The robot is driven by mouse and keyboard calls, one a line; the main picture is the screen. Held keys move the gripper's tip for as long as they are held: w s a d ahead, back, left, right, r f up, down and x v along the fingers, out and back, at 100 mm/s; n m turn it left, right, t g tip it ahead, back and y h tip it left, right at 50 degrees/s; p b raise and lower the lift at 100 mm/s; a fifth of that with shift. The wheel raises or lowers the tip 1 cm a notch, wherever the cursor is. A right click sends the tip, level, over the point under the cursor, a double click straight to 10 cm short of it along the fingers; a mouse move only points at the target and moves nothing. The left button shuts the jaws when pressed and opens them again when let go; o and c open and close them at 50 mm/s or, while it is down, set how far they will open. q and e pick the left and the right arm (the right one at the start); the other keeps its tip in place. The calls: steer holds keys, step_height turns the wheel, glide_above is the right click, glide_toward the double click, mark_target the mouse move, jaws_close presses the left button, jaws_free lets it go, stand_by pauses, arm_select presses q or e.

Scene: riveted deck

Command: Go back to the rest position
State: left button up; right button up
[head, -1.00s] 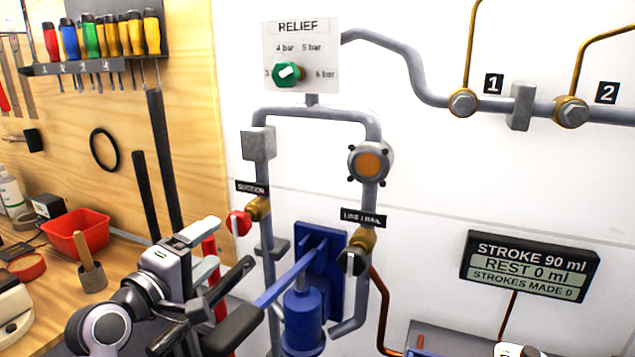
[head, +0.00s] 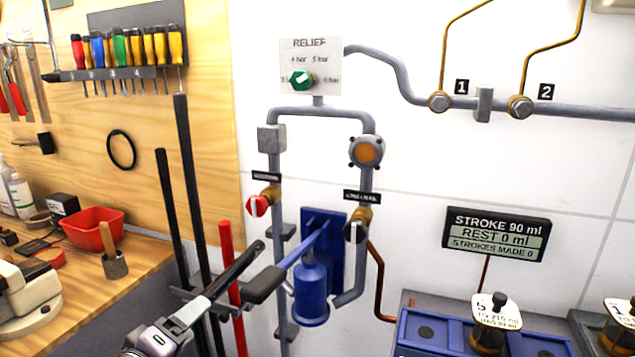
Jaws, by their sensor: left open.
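My left gripper (head: 188,312) is at the lower left, partly cut off by the bottom edge; it looks open with nothing held. It is left of the blue hand pump (head: 311,290), apart from it. The pump's lever ends in a black grip (head: 265,285), which is free. The red-handled suction valve (head: 258,206) and black-handled line valve (head: 355,232) stand above the pump. My right gripper is not in view.
A display (head: 497,233) reads stroke 90 ml, rest 0 ml. A blue tray (head: 425,332) with a labelled canister (head: 497,318) is at lower right. A workbench (head: 145,262) with a red bin (head: 92,230) is left. Long bars (head: 167,210) stand beside it.

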arm_select(q)
steer(key=s+d+f+m+g+y, duration=0.1)
steer(key=s+f+m+g, duration=0.3)
steer(key=s+f+m, duration=0.7)
steer(key=s+f, duration=1.2)
steer(key=f, duration=0.1)
steer(key=shift+s+d+m+g+y, duration=0.2)
steer(key=shift+s+m+g+y, duration=0.1)
steer(key=shift+s+m+y, duration=0.1)
steer(key=shift+w, duration=0.1)
